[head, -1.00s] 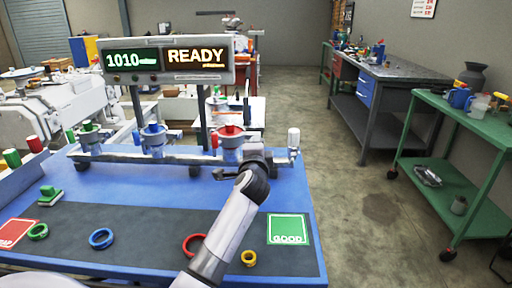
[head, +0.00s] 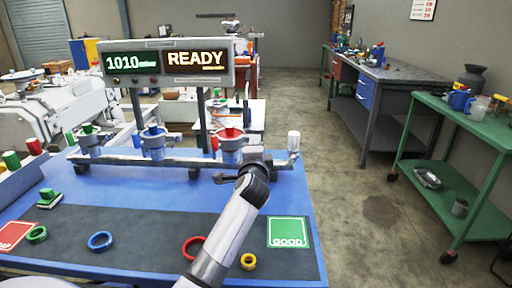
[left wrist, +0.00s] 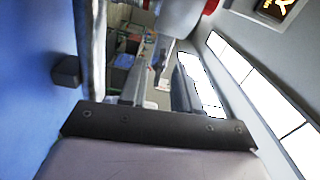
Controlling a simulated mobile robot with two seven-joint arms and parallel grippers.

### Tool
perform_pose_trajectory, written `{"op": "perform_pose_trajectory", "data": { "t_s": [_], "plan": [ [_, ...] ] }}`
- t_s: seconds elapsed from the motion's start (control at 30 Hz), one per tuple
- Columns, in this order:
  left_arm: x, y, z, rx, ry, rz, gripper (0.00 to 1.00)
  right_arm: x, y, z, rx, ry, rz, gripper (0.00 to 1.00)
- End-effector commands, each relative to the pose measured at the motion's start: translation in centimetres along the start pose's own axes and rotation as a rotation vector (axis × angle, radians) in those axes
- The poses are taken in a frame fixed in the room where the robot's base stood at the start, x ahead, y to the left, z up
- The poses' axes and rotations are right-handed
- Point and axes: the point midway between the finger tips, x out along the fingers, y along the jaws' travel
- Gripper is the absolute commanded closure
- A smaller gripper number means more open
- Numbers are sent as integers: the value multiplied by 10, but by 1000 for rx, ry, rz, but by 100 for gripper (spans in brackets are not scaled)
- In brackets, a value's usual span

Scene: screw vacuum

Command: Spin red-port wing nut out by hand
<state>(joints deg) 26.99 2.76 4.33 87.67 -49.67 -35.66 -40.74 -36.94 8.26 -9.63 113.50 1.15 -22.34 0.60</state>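The red port (head: 230,147) is a clear cup with a red cap (head: 231,132) at the right of the grey rail on the blue table. A small red lever-like piece (head: 214,142) stands at its left; I cannot tell which red part is the wing nut. My left gripper (head: 246,158) is close to the right and front of the port, partly covering the rail. In the left wrist view its two fingers (left wrist: 158,88) are apart with nothing between them. A red edge (left wrist: 211,5) with a pale body shows beyond them at the top. My right gripper is not in view.
The blue port (head: 153,143) and green port (head: 89,142) stand left on the same rail. A white-topped post (head: 293,142) is at the rail's right end. The display (head: 168,60) above reads 1010 and READY. Coloured rings and a green GOOD pad (head: 289,229) lie in front.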

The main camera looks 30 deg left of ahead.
Motion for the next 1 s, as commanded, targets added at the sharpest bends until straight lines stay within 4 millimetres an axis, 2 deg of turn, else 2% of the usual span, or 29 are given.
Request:
{"op": "perform_pose_trajectory", "data": {
  "t_s": [0.5,0.7,1.0],
  "plan": [
    [-60,0,0,0,1,-1,68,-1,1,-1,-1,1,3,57],
    [-67,0,0,0,1,-1,68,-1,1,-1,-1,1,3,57],
    [-67,0,0,0,1,-1,68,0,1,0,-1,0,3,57]
  ]
}}
